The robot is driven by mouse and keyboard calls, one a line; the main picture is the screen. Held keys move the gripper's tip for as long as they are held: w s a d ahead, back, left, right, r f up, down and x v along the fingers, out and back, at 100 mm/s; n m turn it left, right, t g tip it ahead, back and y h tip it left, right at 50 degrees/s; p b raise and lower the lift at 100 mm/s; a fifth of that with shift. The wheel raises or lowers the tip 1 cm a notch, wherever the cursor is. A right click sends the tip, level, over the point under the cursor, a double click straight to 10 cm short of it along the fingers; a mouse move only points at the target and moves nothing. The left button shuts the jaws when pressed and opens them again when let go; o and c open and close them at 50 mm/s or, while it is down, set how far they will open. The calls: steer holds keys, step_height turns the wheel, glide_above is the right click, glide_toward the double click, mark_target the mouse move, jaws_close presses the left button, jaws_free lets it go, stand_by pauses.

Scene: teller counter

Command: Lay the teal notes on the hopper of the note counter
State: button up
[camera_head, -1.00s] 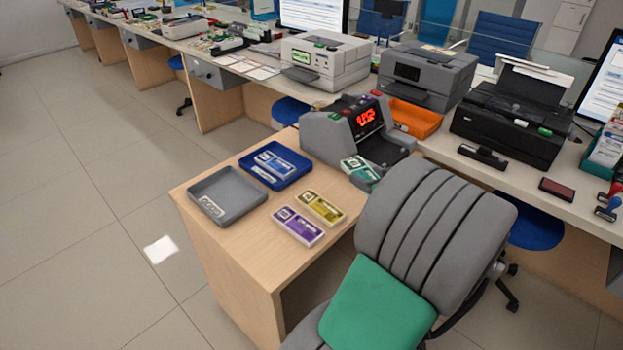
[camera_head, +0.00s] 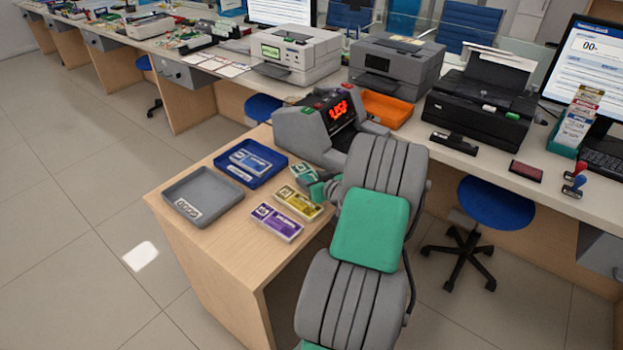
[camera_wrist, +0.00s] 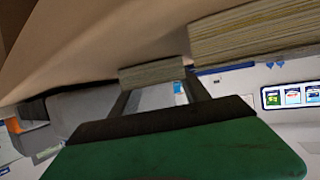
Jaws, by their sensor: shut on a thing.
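The teal notes (camera_head: 301,171) are a small banded bundle in front of the note counter, partly covered by my gripper. My gripper (camera_head: 313,184) is shut on them; my arm hides much of it in the head view. In the wrist view the bundle's pale edge (camera_wrist: 152,73) sits between the two fingertips (camera_wrist: 157,86). Whether it is clear of the desk I cannot tell. The grey note counter (camera_head: 293,129) stands just behind, with a red lit display; its hopper is hard to make out.
Yellow notes (camera_head: 299,203) and purple notes (camera_head: 276,222) lie close by on the wooden desk (camera_head: 235,255). A grey tray (camera_head: 190,187) and a blue tray (camera_head: 276,172) with blue notes stand to the left. An orange tray (camera_head: 388,111) is right of the counter. Another bundle (camera_wrist: 255,30) looms near my gripper in the wrist view.

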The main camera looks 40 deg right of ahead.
steer(key=o, duration=1.4)
steer(key=shift+o, duration=0.2)
